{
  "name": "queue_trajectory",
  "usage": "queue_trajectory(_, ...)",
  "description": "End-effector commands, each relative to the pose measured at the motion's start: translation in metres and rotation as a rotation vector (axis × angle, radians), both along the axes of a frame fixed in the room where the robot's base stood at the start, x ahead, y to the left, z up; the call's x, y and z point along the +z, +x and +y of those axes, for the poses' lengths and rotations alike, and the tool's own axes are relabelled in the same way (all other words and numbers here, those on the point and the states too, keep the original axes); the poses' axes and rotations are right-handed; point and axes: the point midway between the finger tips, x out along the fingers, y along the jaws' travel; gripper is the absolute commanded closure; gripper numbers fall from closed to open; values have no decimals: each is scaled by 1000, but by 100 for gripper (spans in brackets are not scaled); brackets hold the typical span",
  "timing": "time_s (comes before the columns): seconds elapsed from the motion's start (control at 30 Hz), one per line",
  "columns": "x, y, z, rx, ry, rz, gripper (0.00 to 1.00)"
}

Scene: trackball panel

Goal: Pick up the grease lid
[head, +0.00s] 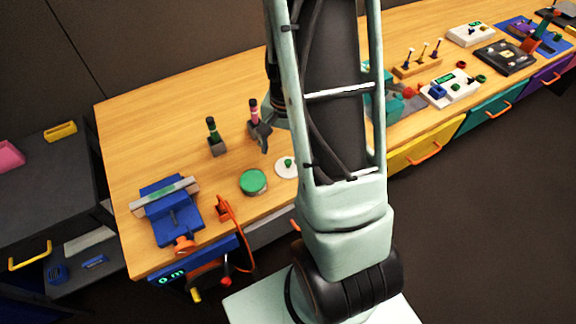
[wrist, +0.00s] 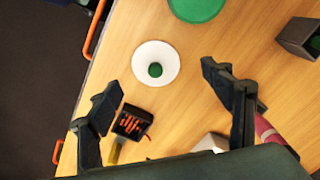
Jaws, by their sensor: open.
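The grease lid looks to be the white round disc with a green knob at its centre. It lies flat on the wooden table in the head view (head: 282,173) and the wrist view (wrist: 140,61). A round pot with a green top (head: 253,181) stands beside it, cut off at the top edge of the wrist view (wrist: 196,7). My gripper (wrist: 162,80) is open and empty. Its fingertips are to either side of the lid in the wrist view, apparently above it and not touching.
A blue vise (head: 172,215) and an orange tool (head: 226,208) are left of the pot. Two handled tools in dark holders (head: 217,148) stand behind. A dark device with orange marks (wrist: 131,123) is near the left finger. Bare table (head: 140,130) lies at back left.

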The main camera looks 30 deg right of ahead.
Motion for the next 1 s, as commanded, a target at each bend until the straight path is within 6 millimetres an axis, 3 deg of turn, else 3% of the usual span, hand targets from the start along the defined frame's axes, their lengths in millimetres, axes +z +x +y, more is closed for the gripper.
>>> queue_trajectory(0.33,-44,-5,-6,1,1,4,27)
queue_trajectory(0.67,-50,-4,-6,1,0,0,27)
queue_trajectory(1.0,-49,-4,-6,1,0,0,61)
